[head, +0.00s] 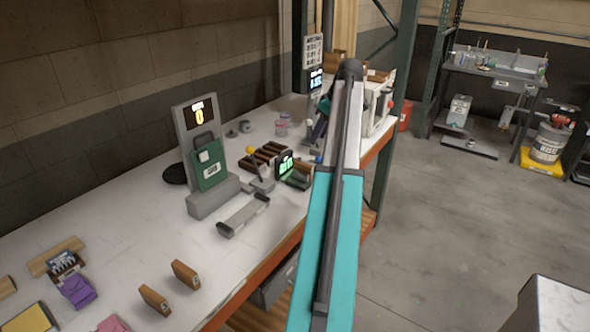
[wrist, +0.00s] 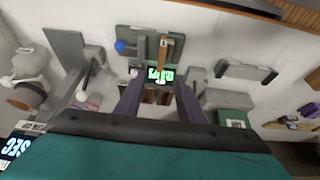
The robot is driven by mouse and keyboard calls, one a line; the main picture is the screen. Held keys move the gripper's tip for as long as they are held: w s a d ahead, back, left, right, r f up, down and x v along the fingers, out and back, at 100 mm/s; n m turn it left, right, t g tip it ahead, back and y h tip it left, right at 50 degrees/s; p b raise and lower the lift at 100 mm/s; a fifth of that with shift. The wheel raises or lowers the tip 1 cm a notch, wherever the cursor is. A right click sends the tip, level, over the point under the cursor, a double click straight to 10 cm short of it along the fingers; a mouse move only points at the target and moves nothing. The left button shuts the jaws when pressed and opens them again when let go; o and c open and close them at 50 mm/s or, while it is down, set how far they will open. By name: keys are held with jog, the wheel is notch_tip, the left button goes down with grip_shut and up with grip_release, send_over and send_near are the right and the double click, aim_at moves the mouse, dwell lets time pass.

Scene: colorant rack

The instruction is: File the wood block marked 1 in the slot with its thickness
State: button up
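Two more wood blocks (head: 155,300) (head: 186,275) stand apart near the bench's front edge. I cannot read which is marked 1. The dark slotted rack (head: 265,155) is behind the device. My gripper (wrist: 160,87) is open and empty, its fingers apart, facing the device. In the head view my arm mostly hides it.
A grey stand with a lit display (head: 198,115) and green box (head: 208,165) rises left of the rack. A low grey bar (head: 243,215) lies in front. Purple, yellow and wooden items (head: 57,257) lie at the left. The bench (head: 120,235) is clear between these.

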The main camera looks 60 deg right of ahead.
jog(key=shift+w+a+f, duration=0.1)
jog(key=shift+w+a, duration=0.05)
jog(key=shift+w, duration=0.1)
jog(key=p, duration=0.2)
send_near(304, 164)
jog(key=x, duration=0.2)
jog(key=shift+w+f, duration=0.15)
jog(key=shift+w, duration=0.25)
jog(key=shift+w+f, duration=0.15)
jog(key=shift+f, duration=0.2)
jog(key=shift+f, duration=0.1)
jog(key=shift+p+x, duration=1.25)
jog(key=shift+x, duration=1.3)
jog(key=shift+c, duration=0.3)
grip_shut()
